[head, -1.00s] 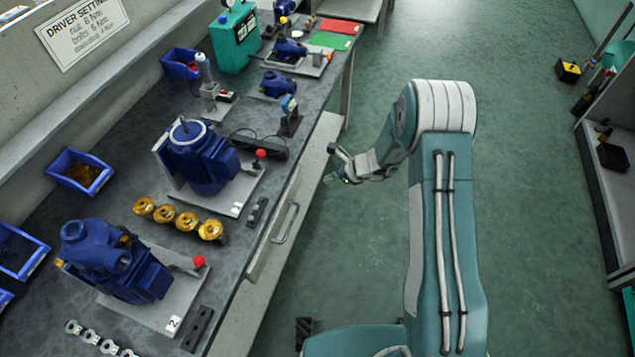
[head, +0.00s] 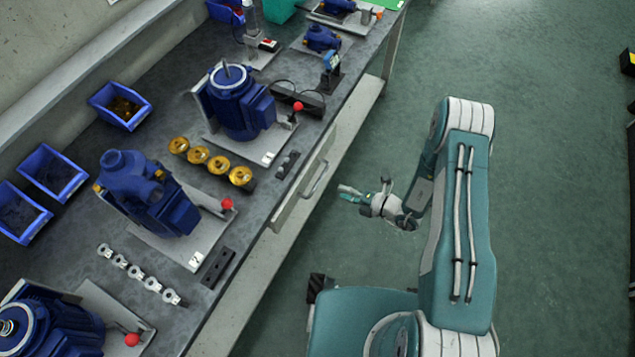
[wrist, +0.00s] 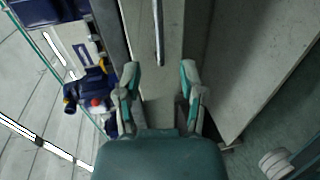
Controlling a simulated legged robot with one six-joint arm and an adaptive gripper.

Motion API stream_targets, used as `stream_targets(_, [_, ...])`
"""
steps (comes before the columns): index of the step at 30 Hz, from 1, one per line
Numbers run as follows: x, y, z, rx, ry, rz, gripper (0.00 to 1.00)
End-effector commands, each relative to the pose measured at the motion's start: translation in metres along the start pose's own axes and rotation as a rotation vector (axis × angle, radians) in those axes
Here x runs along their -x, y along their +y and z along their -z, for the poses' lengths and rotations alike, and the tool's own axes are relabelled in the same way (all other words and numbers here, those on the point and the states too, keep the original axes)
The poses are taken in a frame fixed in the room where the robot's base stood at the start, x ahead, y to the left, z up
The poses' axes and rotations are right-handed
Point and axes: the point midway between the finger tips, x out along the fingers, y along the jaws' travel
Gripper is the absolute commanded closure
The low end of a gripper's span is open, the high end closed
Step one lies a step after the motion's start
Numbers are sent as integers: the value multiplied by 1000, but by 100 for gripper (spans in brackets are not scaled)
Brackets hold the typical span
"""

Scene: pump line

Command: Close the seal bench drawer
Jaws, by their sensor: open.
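The seal bench drawer (head: 290,207) has a pale grey front under the bench edge in the head view. Its front seems to stand out a little from the bench, but how far is hard to tell. Its bar handle (head: 314,180) is on that front; the handle (wrist: 158,32) also shows upright at the top middle of the wrist view. My gripper (head: 364,191) is open and empty, to the right of the handle and apart from it. In the wrist view its two fingers (wrist: 160,78) are spread on either side of the handle's line, short of it.
The grey bench (head: 255,205) carries blue pumps (head: 240,105), brass parts (head: 218,165), metal rings (head: 135,272) and blue bins (head: 120,105). A lower shelf (head: 250,275) runs beneath.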

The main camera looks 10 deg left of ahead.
Motion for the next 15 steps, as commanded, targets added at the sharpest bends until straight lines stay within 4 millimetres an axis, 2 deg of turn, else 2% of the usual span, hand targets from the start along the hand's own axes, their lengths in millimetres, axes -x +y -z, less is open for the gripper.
stream_targets(9, [-60, 0, 2, 6, 8, 1, 49])
stream_targets(15, [-87, 0, 1, 7, 5, 2, 49])
